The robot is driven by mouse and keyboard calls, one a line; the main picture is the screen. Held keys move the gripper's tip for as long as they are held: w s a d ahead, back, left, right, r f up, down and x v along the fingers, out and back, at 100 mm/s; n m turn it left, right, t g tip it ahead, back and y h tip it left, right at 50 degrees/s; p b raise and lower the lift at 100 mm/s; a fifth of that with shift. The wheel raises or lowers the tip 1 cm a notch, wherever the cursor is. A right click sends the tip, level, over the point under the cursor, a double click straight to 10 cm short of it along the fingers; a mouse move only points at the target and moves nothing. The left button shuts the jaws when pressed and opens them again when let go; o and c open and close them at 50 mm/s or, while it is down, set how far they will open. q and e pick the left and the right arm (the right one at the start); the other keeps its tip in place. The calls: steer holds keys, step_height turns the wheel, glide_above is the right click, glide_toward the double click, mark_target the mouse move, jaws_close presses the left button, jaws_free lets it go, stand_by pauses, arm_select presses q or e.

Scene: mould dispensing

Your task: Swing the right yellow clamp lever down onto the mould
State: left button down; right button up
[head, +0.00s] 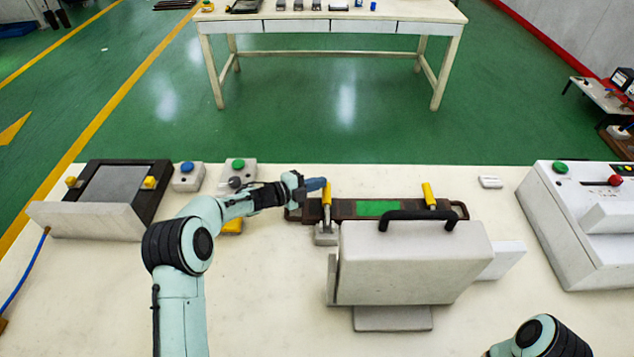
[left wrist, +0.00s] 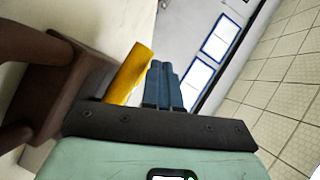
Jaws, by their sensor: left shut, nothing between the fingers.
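The mould (head: 343,208) is a dark brown bar with an end handle and a green patch (head: 378,208) on top, lying on the white table. The right yellow clamp lever (head: 428,194) stands nearly upright at its right part. The left yellow clamp lever (head: 327,194) also stands upright, at its left part. My left gripper (head: 319,184) has its blue fingers shut and empty beside the left lever. In the left wrist view the shut fingers (left wrist: 163,85) are next to a yellow lever (left wrist: 130,72); contact cannot be told. My right gripper is out of view.
A grey-white block with a black handle (head: 416,214) stands in front of the mould and hides part of it. A white machine (head: 590,225) with buttons is at the right. Button boxes (head: 188,177) and a dark-framed plate (head: 118,183) are at the left. The table behind the mould is mostly clear.

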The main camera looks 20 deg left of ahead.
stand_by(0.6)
arm_select(q)
steer(key=shift+s+a, duration=0.25)
steer(key=shift+a, duration=0.05)
steer(key=b+v, duration=0.1)
steer(key=v, duration=1.1)
steer(key=shift+s+a+b, duration=0.15)
steer(key=shift+s+b, duration=0.1)
steer(key=shift+b, duration=0.1)
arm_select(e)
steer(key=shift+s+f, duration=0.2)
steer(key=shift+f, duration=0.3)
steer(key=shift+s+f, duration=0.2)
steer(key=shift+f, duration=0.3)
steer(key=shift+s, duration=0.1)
